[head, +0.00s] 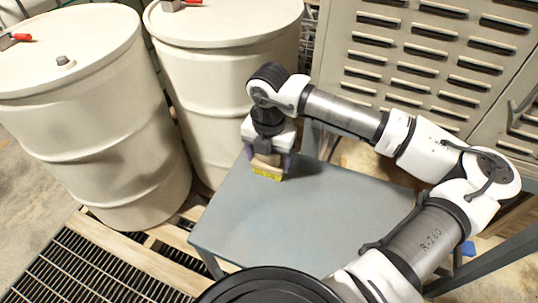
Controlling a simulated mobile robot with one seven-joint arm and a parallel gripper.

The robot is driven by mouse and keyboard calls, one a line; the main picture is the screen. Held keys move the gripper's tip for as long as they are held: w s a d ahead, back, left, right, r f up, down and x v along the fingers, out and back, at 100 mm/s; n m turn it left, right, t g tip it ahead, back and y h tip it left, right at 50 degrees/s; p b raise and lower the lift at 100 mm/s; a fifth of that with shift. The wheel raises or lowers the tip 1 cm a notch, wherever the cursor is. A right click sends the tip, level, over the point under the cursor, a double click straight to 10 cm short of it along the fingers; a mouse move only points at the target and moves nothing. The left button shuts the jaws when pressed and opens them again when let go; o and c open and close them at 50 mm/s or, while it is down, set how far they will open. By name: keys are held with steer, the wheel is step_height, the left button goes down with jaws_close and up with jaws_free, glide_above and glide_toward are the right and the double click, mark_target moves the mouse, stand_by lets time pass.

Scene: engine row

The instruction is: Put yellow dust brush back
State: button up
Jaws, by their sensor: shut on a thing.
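The yellow dust brush (268,173) is at the far left part of the blue-grey table (240,220), close to its back edge. Its yellow lower part and a tan part above it show below my gripper. My gripper (268,158) points down and is shut on the brush, with one finger at each side. The top of the brush is hidden by the gripper. I cannot tell whether the brush touches the tabletop or hangs just above it.
Two cream drums (85,110) (215,80) stand on a wooden pallet (130,255) to the left and behind the table. A louvred beige cabinet (420,65) stands behind on the right. A floor grating (75,270) lies at lower left. The rest of the tabletop is clear.

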steer(key=shift+f, duration=0.15)
steer(key=o, duration=0.9)
steer(key=shift+r, duration=0.2)
step_height(320, 180, up, 12)
steer(key=shift+b, duration=1.15)
